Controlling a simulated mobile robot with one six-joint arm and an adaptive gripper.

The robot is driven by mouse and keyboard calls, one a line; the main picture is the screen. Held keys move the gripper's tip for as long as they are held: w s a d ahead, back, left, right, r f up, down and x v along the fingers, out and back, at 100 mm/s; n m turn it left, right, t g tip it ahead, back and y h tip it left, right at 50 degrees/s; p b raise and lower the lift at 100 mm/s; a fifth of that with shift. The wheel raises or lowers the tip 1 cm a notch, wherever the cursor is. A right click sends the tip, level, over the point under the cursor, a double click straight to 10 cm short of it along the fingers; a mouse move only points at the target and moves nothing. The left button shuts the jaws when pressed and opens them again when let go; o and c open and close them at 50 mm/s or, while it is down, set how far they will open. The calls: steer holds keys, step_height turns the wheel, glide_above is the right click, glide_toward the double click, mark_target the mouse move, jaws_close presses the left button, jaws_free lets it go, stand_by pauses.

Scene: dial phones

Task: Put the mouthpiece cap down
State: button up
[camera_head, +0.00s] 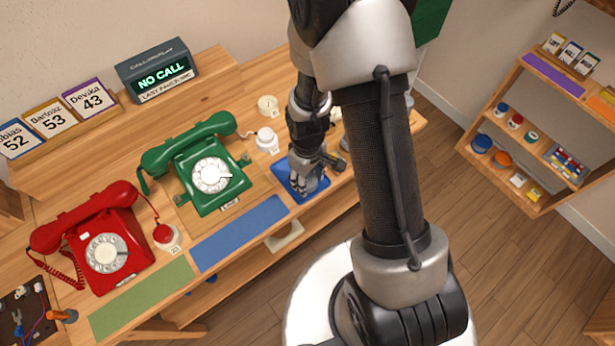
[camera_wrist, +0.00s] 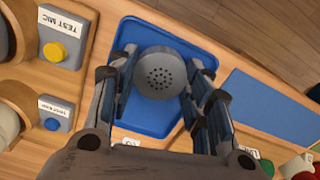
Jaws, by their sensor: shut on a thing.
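The mouthpiece cap (camera_wrist: 160,76) is a round grey disc with small holes in its face. In the wrist view it sits between the two fingers of my gripper (camera_wrist: 161,90), which is shut on it. The blue tray (camera_wrist: 150,29) lies directly behind the cap in that view. In the head view my gripper (camera_head: 308,183) is over the blue tray (camera_head: 283,174) on the bench, right of the green phone. The cap is hidden there by the gripper. I cannot tell whether the cap touches the tray.
A green dial phone (camera_head: 206,168) and a red dial phone (camera_head: 100,240) stand to the left. A blue mat (camera_head: 240,232) lies beside the tray. Test mic boxes (camera_wrist: 62,38) stand close to the tray in the wrist view. A shelf (camera_head: 520,130) is at the right.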

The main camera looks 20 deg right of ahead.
steer(key=o, duration=1)
steer(key=shift+f, duration=0.1)
step_height(320, 180, up, 12)
steer(key=p, duration=0.5)
step_height(320, 180, up, 8)
steer(key=m+t, duration=0.1)
glide_above(308, 182)
steer(key=s+r+m+t, duration=0.1)
steer(key=s+r, duration=0.3)
steer(key=r, duration=0.1)
steer(key=s+r+m+t, duration=0.1)
steer(key=s+r+m, duration=0.1)
steer(key=s+r, duration=0.3)
steer(key=s+r+m+t, duration=0.1)
steer(key=s+r+m, duration=0.1)
steer(key=s+r, duration=0.3)
steer(key=shift+s+d+r+t+b, duration=0.1)
steer(key=shift+s+r+t+b, duration=0.05)
steer(key=shift+r, duration=0.4)
steer(key=shift+s+r+t+b, duration=0.1)
steer(key=shift+r+t+b, duration=0.05)
steer(key=shift+r, duration=0.35)
